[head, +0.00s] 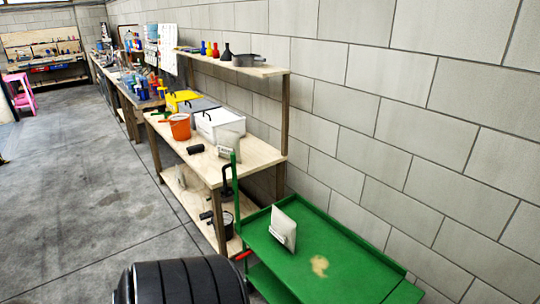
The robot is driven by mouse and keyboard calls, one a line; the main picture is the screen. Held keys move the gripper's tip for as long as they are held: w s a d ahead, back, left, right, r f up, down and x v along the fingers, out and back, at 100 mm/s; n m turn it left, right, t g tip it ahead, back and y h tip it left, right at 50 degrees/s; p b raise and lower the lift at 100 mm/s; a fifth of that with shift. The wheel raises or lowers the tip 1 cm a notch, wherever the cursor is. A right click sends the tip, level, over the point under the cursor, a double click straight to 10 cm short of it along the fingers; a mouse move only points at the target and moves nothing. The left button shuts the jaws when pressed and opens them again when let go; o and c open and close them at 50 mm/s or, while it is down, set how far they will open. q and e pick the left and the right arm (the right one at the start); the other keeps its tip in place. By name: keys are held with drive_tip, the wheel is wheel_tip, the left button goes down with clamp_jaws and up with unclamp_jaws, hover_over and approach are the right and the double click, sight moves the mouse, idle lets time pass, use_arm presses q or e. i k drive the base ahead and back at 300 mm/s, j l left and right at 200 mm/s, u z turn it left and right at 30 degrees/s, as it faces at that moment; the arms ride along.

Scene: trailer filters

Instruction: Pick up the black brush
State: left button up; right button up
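I cannot make out a black brush for sure in the head view. A small dark object (195,149) lies on the wooden workbench (258,152), near its front edge; it is too small to identify. Another small dark object (206,215) is low down by the bench's lower shelf, beside a dark round pot-like thing (226,228). A black upright shape with a looped top (227,180) stands by the bench's near end. Neither of my grippers is in view.
A green cart (340,270) with a pale packet (284,228) stands nearest, along the block wall. The bench holds an orange bucket (180,127) and a white box (220,124). A shelf (262,71) overhangs it. Open floor (75,190) lies left.

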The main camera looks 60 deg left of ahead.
sight(200, 147)
drive_tip(key=u, duration=2.25)
